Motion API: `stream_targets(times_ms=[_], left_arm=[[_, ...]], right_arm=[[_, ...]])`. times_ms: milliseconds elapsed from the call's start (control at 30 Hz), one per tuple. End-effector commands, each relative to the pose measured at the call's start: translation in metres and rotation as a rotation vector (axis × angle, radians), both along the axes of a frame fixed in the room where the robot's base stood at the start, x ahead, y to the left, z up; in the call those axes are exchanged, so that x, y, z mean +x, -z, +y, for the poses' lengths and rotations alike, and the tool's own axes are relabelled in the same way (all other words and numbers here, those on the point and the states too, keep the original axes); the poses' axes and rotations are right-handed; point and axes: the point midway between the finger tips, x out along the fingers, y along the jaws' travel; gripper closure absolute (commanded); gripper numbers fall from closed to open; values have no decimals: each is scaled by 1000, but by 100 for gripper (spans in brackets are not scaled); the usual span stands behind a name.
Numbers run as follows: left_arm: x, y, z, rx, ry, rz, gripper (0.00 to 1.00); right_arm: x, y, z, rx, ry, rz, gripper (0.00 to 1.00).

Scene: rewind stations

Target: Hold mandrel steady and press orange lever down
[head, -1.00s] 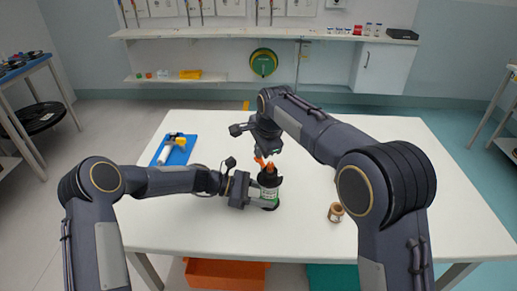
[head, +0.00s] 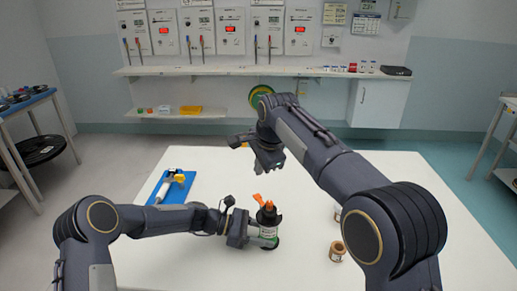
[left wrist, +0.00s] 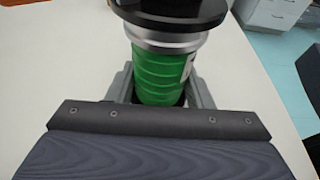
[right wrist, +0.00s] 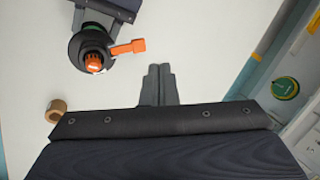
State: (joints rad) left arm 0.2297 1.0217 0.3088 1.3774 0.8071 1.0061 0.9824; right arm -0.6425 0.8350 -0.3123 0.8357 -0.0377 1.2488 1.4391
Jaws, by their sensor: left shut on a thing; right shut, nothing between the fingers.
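The mandrel (head: 268,217) stands upright on the white table, with a black top, an orange tip and a green body (left wrist: 158,75). My left gripper (head: 264,238) is shut around the green body from the left. The orange lever (head: 257,198) sticks out sideways from the mandrel's top; the right wrist view also shows the lever (right wrist: 128,47). My right gripper (head: 272,165) is shut and empty, above and apart from the lever. In the right wrist view its closed fingertips (right wrist: 160,72) lie right of and below the lever's end.
A brown ring-shaped roll (head: 337,251) lies on the table to the right of the mandrel. A blue mat (head: 160,188) with a white-and-yellow tool lies at the left. A wall shelf (head: 220,70) is behind. The table between the mandrel and the roll is clear.

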Motion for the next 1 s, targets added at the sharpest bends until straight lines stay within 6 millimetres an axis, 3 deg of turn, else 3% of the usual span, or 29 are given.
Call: stream_targets(times_ms=[200,400,933,967,1000], left_arm=[[0,0,0,-1,0,0,66],[0,0,0,-1,0,0,66],[0,0,0,-1,0,0,66],[0,0,0,-1,0,0,49],[0,0,0,-1,0,0,44]], right_arm=[[6,-40,3,0,0,-2,100],[8,-56,4,0,0,0,100],[7,-61,4,0,0,2,100],[7,-61,4,0,0,2,100],[7,-61,4,0,0,2,100]])
